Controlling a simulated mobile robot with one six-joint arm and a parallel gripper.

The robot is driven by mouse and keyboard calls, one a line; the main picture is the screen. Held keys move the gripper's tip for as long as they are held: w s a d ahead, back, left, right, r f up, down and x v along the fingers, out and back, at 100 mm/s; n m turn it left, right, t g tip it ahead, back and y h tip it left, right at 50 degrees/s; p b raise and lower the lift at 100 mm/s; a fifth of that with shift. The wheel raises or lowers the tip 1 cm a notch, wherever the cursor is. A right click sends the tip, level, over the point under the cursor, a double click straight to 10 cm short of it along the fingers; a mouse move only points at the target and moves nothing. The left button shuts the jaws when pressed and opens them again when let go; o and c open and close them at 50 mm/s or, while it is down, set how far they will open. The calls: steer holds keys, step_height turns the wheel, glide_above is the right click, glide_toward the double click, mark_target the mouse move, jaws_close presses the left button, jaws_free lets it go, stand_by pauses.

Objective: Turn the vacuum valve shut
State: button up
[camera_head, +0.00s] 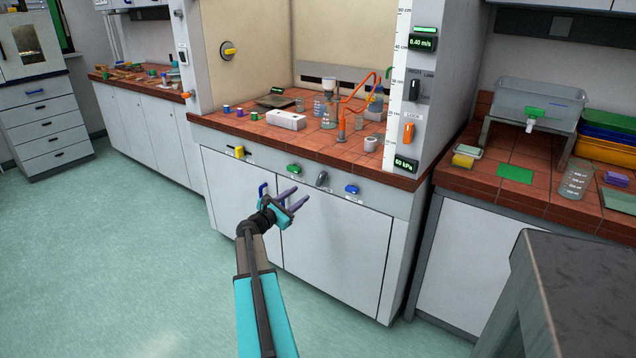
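A row of small fittings sits on the front panel below the fume hood's bench: a yellow one (239,152), a green one (293,169), a grey lever-like handle (322,179) and a blue one (352,189). Their labels are too small to read, so I cannot tell which is the vacuum valve. A green-lit display (404,163) on the right post reads 60 kPa. My gripper (302,193) is open and empty, its purple fingers apart. In the picture it appears in front of the cabinet doors, below the green and grey fittings; no contact shows.
An orange handle (409,132) and a black switch (414,88) are on the post. Glassware and a flask (329,112) with orange tubing stand in the hood. A grey block (580,290) fills the lower right. The floor (130,260) at left is clear.

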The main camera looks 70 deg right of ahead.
mark_target(319, 181)
steer(key=p+x, duration=0.1)
steer(key=x, duration=1.2)
steer(key=shift+c, duration=0.2)
jaws_close()
